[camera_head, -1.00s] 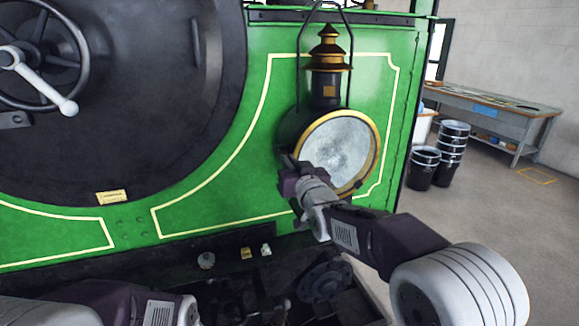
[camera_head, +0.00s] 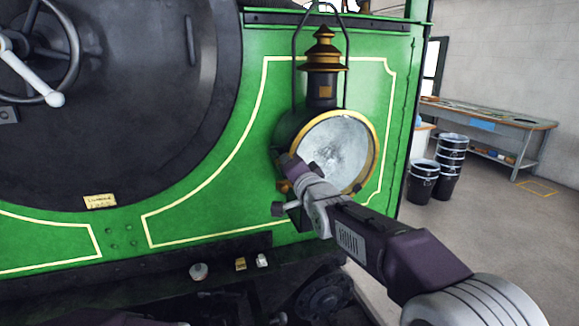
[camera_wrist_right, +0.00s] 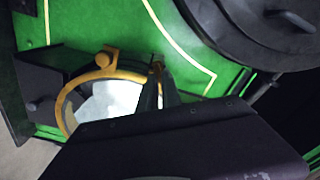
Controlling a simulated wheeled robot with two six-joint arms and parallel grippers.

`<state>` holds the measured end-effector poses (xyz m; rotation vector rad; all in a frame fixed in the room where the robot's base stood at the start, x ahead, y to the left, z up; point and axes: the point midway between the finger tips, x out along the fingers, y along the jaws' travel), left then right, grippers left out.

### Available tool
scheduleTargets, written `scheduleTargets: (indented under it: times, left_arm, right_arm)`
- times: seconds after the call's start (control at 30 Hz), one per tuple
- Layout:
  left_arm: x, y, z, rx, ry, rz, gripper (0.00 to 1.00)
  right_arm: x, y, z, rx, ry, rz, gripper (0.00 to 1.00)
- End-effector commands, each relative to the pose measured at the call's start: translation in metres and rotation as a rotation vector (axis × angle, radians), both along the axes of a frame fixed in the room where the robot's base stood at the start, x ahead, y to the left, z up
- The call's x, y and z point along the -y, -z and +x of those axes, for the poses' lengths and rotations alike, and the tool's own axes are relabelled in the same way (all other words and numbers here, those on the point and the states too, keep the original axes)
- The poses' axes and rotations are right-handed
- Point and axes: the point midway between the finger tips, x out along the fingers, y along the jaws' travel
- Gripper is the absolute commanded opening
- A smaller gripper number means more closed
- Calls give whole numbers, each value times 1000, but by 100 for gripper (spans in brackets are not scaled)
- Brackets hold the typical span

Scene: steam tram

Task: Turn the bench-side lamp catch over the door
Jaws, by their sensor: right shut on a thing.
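The round lamp (camera_head: 336,148) has a brass-rimmed glass door and hangs on the green front plate; the glass also shows in the right wrist view (camera_wrist_right: 92,105). My right gripper (camera_head: 287,180) is at the lower left edge of the door rim. In the right wrist view its dark fingers (camera_wrist_right: 156,88) are close together at the rim, shut on a small brass catch (camera_wrist_right: 157,66). The grip itself is mostly hidden.
The black smokebox door (camera_head: 110,110) with its handwheel (camera_head: 45,55) is to the left. A dark ledge (camera_head: 200,250) runs below the lamp. Black drums (camera_head: 450,160) and a workbench (camera_head: 490,115) stand to the right, with open floor in front.

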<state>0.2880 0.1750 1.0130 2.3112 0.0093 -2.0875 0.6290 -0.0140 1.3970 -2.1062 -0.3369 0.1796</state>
Motion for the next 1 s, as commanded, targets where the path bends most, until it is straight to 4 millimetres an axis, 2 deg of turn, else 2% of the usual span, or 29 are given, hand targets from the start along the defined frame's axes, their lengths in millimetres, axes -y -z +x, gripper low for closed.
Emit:
scheduleTargets:
  times: [0.03, 0.5, 1.0]
  left_arm:
    - [0, 3, 0, 0, 0, 0, 0]
    - [0, 5, 0, 0, 0, 0, 0]
    - [0, 5, 0, 0, 0, 0, 0]
  right_arm:
    - [-1, 7, 0, -24, -1, 35, 0]
    - [-2, 8, -3, -142, -1, 388, 0]
    - [-4, 6, -6, -186, -2, 533, 0]
